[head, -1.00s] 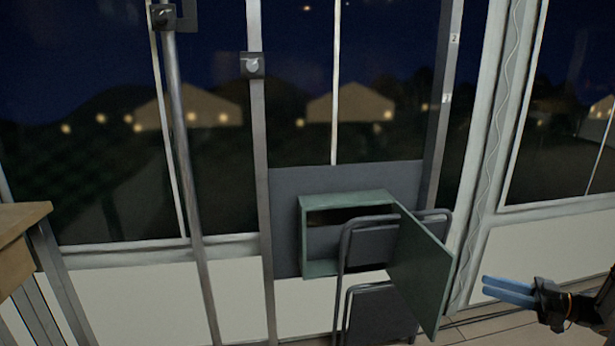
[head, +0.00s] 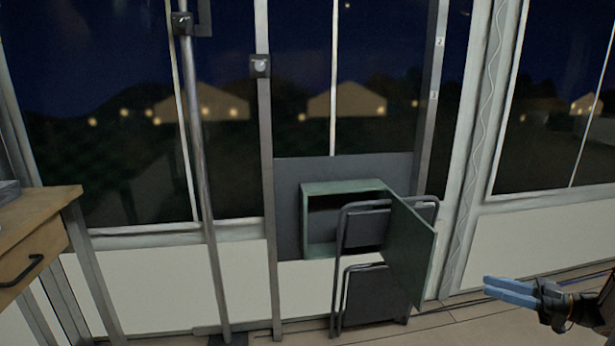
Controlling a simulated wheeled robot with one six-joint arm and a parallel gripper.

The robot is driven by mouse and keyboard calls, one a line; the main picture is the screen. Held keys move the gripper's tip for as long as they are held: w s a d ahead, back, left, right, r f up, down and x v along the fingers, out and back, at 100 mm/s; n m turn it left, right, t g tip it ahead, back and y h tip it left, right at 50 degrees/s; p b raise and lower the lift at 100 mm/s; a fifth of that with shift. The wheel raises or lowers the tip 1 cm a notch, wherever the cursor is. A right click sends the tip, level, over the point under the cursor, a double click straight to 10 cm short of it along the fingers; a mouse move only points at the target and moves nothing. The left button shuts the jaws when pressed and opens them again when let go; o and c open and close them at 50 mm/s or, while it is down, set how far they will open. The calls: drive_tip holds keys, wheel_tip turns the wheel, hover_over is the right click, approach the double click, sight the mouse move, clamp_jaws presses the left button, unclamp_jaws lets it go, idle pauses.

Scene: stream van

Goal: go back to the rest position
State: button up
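My gripper (head: 510,291) is at the lower right of the head view, with its two blue fingers pointing left. The fingers lie close together, one above the other in the picture. From this angle I cannot tell whether there is a gap between them. I see nothing held at the fingertips. The gripper is to the right of the open green cabinet door (head: 409,253) and appears apart from it. Part of my arm is cut off by the right edge.
A green cabinet (head: 343,187) on a dark panel has its door swung open. A folding chair (head: 376,294) stands in front of it. Metal poles (head: 201,200) stand left of it. A wooden table with a drawer (head: 38,256) is at the left edge. Cables run along the floor at right.

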drive_tip(key=shift+s, duration=0.2)
drive_tip(key=shift+d, duration=0.1)
idle(0.4)
